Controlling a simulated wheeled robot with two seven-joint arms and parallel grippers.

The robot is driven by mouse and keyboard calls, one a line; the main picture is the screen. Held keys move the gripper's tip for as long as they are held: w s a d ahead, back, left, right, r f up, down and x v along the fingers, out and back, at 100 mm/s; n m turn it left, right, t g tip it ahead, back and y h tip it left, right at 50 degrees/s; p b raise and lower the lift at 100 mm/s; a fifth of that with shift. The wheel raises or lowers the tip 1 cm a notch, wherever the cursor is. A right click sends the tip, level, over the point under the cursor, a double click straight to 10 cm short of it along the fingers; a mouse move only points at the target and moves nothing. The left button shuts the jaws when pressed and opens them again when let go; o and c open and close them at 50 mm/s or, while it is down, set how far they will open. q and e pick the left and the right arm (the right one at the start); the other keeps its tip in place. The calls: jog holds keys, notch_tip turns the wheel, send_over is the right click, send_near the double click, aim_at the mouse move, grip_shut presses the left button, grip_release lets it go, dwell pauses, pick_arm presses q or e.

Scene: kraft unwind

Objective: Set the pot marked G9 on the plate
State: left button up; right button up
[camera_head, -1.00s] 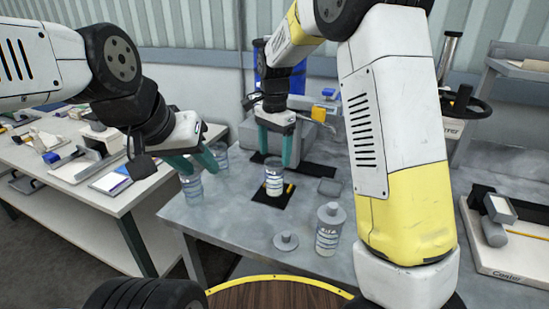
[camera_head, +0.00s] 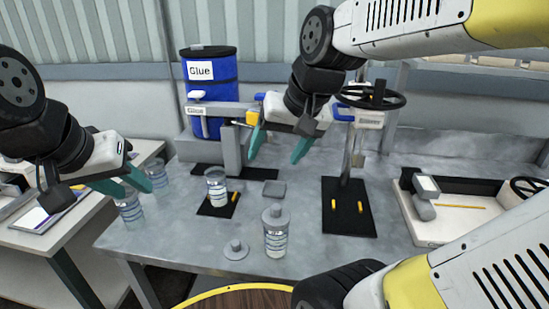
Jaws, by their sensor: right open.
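A clear jar-like pot with a white label (camera_head: 217,190) stands upright on a small dark mat (camera_head: 229,210). A similar pot with a grey lid (camera_head: 276,240) stands nearer the front. Two more clear pots (camera_head: 130,212) (camera_head: 157,176) stand at the table's left edge. The labels are too small to read, so I cannot tell which is G9. A small grey square (camera_head: 273,189) lies right of the mat; it may be the plate. My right gripper (camera_head: 278,155) is open and empty above the table, right of the mat's pot. My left gripper (camera_head: 128,186) has its fingers apart beside the left pots.
A loose grey lid (camera_head: 236,250) lies at the front. Behind stand a blue glue drum (camera_head: 210,85) and a grey machine (camera_head: 232,145). A press with a handwheel (camera_head: 370,96) stands on a black base (camera_head: 349,222). A white tray (camera_head: 455,218) is at the right.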

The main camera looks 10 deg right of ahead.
jog(key=shift+n+t, duration=0.6)
jog(key=shift+n, duration=0.2)
jog(key=s, duration=0.2)
jog(key=s+d, duration=0.1)
jog(key=s, duration=0.1)
jog(key=shift+s+f, duration=0.1)
jog(key=shift+f, duration=0.3)
